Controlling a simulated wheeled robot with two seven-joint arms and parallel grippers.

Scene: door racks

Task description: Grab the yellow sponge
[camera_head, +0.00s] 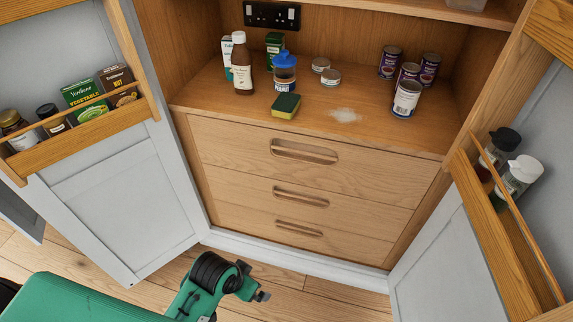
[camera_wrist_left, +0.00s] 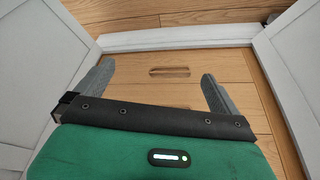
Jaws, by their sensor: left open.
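The yellow sponge (camera_head: 284,112), with a dark green top side, lies on the cupboard's wooden shelf near its front edge, above the drawers. My left gripper (camera_head: 262,294) is low in front of the drawers, well below the sponge and apart from it. In the left wrist view my left gripper (camera_wrist_left: 160,86) has its two grey fingers spread wide with nothing between them. The sponge does not show in the left wrist view. My right gripper is in neither view.
A blue-lidded jar (camera_head: 284,75) and a brown bottle (camera_head: 241,65) stand behind the sponge. White powder (camera_head: 345,115) lies to its right, with several cans (camera_head: 406,100) beyond. Open doors with racks (camera_head: 85,130) flank the cupboard. The shelf's front edge (camera_head: 230,118) is clear.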

